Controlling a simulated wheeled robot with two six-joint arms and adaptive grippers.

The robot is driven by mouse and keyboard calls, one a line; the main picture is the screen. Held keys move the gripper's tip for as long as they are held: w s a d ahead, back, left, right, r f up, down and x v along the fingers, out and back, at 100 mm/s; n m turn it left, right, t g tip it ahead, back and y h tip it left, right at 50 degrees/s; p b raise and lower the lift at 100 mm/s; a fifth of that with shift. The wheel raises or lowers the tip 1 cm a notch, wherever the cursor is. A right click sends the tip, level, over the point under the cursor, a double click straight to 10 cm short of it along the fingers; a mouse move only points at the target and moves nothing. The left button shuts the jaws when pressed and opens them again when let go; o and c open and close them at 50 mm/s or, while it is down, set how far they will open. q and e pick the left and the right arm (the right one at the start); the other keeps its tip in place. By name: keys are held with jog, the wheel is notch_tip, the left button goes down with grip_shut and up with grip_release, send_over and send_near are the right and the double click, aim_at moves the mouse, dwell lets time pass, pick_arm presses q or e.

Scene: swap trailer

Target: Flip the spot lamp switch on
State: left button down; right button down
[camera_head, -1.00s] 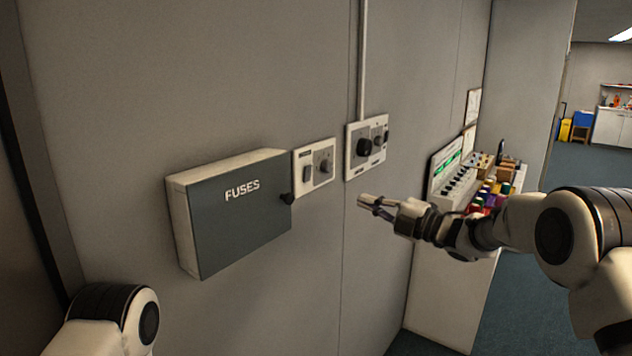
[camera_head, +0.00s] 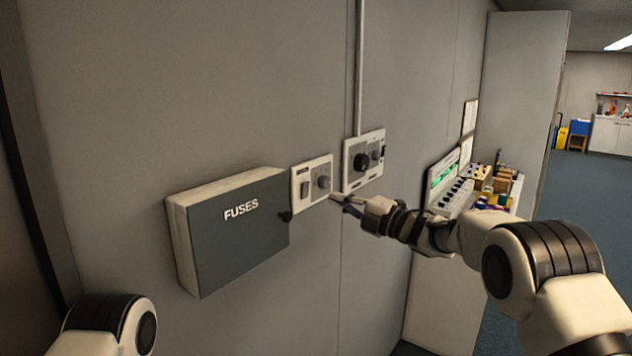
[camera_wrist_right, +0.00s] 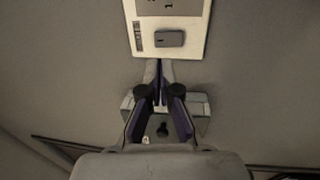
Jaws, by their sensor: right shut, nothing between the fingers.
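A white switch plate (camera_head: 312,172) is on the grey wall, just right of the fuse box. In the right wrist view, the closed fingertips (camera_wrist_right: 159,66) point at the plate (camera_wrist_right: 193,48), just below the rocker (camera_wrist_right: 170,39). I cannot tell whether they touch anything. My left gripper is out of view.
A grey fuse box (camera_head: 235,248) with a black knob (camera_head: 285,216) projects from the wall to the left. A second panel (camera_head: 350,180) with a black dial is to the right, below a conduit. A cluttered counter stands farther right. The wall below is clear.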

aim_at(307, 186)
jog(key=p+x, duration=0.3)
jog(key=x, duration=0.3)
jog(key=shift+w+a+r, duration=0.15)
jog(key=shift+a, duration=0.05)
jog(key=shift+w+a, duration=0.1)
